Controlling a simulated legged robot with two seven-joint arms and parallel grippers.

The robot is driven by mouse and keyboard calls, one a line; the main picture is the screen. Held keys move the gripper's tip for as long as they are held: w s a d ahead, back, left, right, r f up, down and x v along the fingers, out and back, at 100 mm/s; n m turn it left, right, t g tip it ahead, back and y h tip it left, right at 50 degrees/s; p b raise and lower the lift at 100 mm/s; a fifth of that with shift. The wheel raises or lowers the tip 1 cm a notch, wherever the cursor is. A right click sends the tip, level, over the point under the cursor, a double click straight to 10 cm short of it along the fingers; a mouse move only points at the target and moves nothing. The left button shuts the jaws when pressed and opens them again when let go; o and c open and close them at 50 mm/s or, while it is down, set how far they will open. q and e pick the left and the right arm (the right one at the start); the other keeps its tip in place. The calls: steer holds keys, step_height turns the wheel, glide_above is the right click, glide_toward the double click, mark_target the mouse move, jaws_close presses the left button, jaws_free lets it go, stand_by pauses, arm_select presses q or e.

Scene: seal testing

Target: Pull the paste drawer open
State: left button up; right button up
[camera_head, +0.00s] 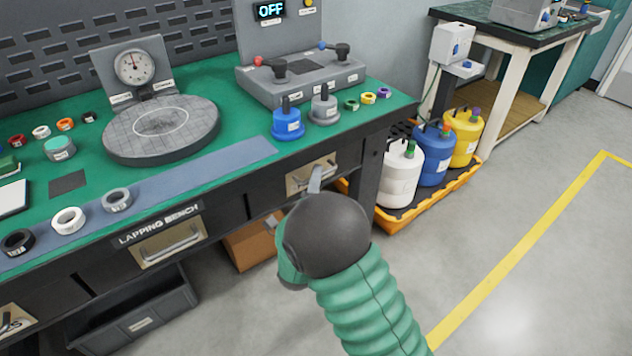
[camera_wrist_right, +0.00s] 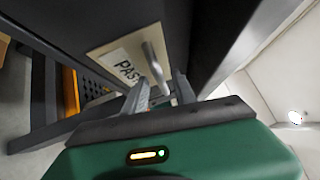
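The paste drawer (camera_head: 296,184) is at the right end of the lapping bench front, seemingly flush with it. Its label plate (camera_wrist_right: 122,68), reading "PAS…", and its metal bar handle (camera_wrist_right: 154,68) show in the right wrist view. My right gripper (camera_wrist_right: 163,90) is at the handle with its two fingers apart, one on each side of the bar. I cannot tell whether either finger touches it. In the head view, my dark wrist and green arm hide most of the right gripper (camera_head: 315,180) and part of the drawer front. My left gripper is not in view.
A second drawer (camera_head: 168,246) with a handle is left of it. The green bench top (camera_head: 235,128) holds a lapping plate (camera_head: 160,130), rings and small pots. A cardboard box (camera_head: 250,246) is below.

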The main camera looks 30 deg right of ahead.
steer(key=shift+w+d+r, duration=0.1)
steer(key=shift+w+d, duration=0.25)
jaws_close()
steer(key=shift+a, duration=0.1)
stand_by(1.1)
